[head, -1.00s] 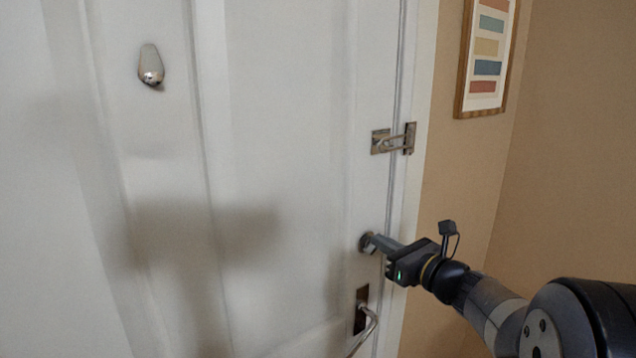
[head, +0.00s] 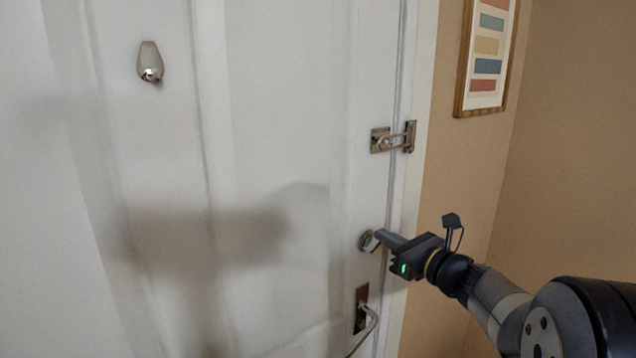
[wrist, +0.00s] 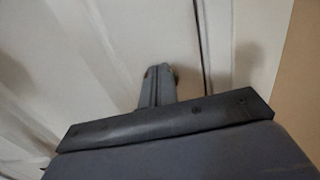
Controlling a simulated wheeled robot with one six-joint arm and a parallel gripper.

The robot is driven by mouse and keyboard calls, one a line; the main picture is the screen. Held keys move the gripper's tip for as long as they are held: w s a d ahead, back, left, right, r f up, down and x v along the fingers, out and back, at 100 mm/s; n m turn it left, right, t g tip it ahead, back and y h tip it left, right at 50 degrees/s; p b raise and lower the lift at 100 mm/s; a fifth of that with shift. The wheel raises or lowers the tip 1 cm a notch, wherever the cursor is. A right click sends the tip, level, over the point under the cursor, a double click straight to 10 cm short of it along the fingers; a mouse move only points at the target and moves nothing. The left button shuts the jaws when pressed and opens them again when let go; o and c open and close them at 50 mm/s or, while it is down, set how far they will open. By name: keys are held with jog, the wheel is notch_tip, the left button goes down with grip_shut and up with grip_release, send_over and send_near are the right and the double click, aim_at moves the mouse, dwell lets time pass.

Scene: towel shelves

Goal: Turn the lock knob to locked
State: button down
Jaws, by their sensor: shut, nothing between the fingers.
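The lock knob (head: 367,241) is a small round metal piece on the white door (head: 270,110), near its right edge and above the lever handle. My gripper (head: 380,236) comes from the right, with its fingertips at the knob and covering part of it. In the wrist view, the fingers (wrist: 158,84) lie together and point at the door. They hide nearly all of the knob there, with only slivers of it at their sides. The gripper is shut with nothing held. I cannot tell whether the fingertips touch the knob, or which way the knob is turned.
A lever handle (head: 367,328) on a dark plate sits just below the knob. A metal swing latch (head: 393,138) is above it, across the door edge. A hook (head: 150,62) is high on the door. A framed picture (head: 487,58) hangs on the tan wall at right.

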jog(key=v, duration=0.6)
jog(key=shift+d, duration=0.1)
dwell(0.3)
